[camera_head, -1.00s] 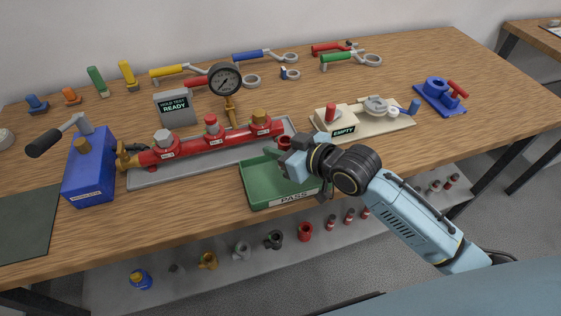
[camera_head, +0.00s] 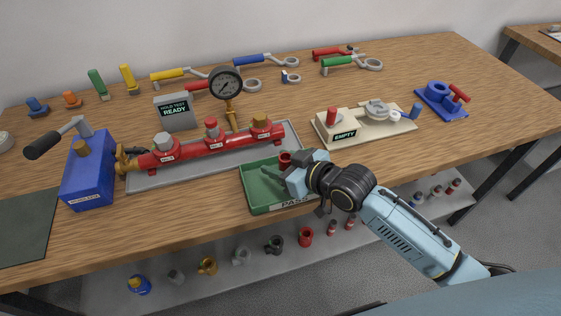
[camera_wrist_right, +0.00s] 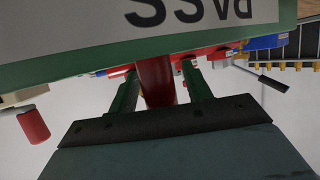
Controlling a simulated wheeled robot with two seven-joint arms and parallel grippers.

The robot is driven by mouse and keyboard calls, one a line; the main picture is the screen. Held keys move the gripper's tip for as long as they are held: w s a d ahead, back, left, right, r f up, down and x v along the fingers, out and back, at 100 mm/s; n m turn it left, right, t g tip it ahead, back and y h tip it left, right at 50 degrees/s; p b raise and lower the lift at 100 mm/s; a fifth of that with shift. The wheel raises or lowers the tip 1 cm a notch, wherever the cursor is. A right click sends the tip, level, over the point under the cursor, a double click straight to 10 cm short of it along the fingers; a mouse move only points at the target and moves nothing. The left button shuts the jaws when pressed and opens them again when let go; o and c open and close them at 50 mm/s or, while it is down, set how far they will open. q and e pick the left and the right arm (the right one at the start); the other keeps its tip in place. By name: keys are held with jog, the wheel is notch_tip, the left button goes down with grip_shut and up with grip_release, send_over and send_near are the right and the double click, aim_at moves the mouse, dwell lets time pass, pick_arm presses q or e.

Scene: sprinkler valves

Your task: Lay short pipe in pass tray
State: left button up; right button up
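The short red pipe (camera_head: 285,158) stands roughly upright over the green pass tray (camera_head: 252,207), near its back edge. My right gripper (camera_head: 277,168) reaches into the tray from the right, with the pipe between its fingers. The right wrist view shows the red pipe (camera_wrist_right: 156,82) between the two fingertips, with the tray's PASS label (camera_wrist_right: 195,10) across the top. The fingers appear to touch the pipe's sides. Whether the pipe's lower end rests on the tray floor is hidden. My left gripper is not in view.
The red valve manifold (camera_head: 190,146) lies on a grey tray behind and left, with a pressure gauge (camera_head: 226,83) above it. A blue pump box (camera_head: 90,175) stands at left. Coloured wrenches line the back.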

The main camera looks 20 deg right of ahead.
jog(key=shift+r, duration=0.25)
jog(key=p+v, duration=0.1)
jog(key=v, duration=1.1)
jog(key=shift+f, duration=0.1)
